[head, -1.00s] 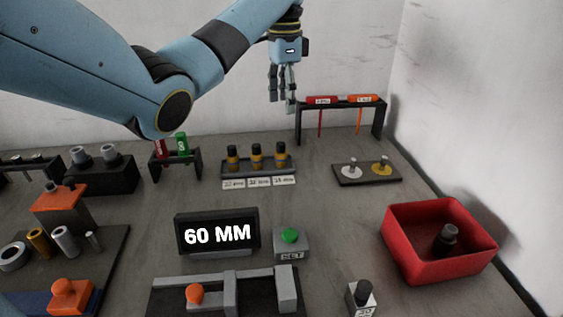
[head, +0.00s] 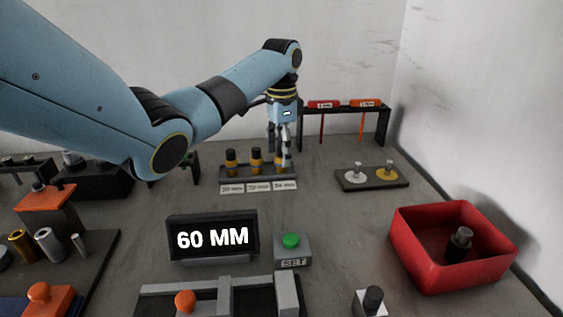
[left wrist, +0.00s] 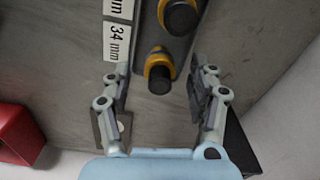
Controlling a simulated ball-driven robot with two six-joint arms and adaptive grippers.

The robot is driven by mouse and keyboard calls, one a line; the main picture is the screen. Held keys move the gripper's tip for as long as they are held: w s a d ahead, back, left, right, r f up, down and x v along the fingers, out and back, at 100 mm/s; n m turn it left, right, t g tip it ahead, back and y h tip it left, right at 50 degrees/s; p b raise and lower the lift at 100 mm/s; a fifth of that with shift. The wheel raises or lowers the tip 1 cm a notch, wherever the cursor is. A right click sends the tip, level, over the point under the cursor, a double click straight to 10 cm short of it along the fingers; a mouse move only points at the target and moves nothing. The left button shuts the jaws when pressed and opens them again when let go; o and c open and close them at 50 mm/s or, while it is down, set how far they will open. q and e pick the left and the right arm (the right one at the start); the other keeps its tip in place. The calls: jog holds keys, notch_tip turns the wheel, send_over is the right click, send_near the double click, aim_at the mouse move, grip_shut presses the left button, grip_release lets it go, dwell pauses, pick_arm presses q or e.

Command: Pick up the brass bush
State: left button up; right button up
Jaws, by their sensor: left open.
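A brass-coloured cylinder (head: 20,243), which looks like the brass bush, stands on the dark board at the left of the head view, beside grey cylinders. My left gripper (head: 284,158) is open, far from it, at the rack at the back. In the left wrist view the open fingers (left wrist: 160,82) are on either side of a black piece with a yellow band (left wrist: 159,64), by the "34 mm" label (left wrist: 116,42). The fingers look apart from it. My right gripper is not in view.
The rack (head: 230,178) holds several black-and-yellow pieces. A stand with red and orange tools (head: 342,104) is behind right. A red bin (head: 425,262) holds a dark piece. A "60 MM" display (head: 211,237) and green button (head: 290,240) stand in the middle.

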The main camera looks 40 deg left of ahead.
pick_arm(q)
notch_tip(320, 180, down, 2)
jog(key=shift+c, duration=0.3)
jog(key=c, duration=1)
jog(key=shift+r, duration=0.2)
